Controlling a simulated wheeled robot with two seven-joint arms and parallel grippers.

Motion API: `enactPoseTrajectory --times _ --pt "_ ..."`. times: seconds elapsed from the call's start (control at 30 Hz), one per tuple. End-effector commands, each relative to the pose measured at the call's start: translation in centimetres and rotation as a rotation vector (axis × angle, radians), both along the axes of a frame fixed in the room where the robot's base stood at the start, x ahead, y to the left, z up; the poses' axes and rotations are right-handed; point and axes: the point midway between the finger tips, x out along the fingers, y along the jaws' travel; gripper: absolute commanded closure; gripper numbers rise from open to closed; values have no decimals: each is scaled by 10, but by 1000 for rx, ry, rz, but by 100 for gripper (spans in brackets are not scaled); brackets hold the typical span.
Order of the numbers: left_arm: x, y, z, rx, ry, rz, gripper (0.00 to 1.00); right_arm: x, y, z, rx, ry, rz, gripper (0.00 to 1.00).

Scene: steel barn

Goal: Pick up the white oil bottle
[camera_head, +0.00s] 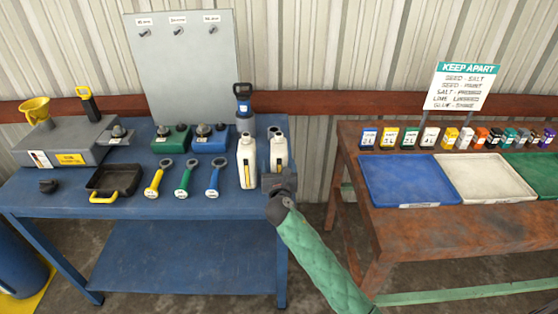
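Two white bottles stand upright near the right end of the blue table (120,206). The left white bottle (247,148) has a yellow and dark strip on its front and shows almost whole. The right white bottle (279,148) also has a marked strip, and its lower part is hidden behind my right gripper. I cannot read which one holds oil. My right gripper (276,181) is at the table's right front edge, in front of the right bottle and close to the left one. Its fingers are too small and dark to tell whether they are open or touching a bottle. My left gripper is not in view.
Yellow, green and blue ring-ended tools (185,178) and a black tray (114,181) lie left of the bottles.

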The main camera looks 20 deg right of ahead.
Motion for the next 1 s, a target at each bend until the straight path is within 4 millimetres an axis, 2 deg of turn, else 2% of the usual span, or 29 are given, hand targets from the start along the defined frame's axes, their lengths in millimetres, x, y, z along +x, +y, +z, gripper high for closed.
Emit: enactPoseTrajectory --times 0.2,0.5,0.83,0.87,1.0 --pt "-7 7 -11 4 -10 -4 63 18 -5 0 1 1 -1 24" --pt "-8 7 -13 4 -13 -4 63 20 -6 0 1 0 0 26" --pt "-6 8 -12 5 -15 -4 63 19 -6 -1 1 1 0 90" --pt "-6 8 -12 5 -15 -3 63 20 -6 1 1 -1 0 94" --pt "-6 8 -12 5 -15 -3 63 20 -6 1 1 -1 0 94"
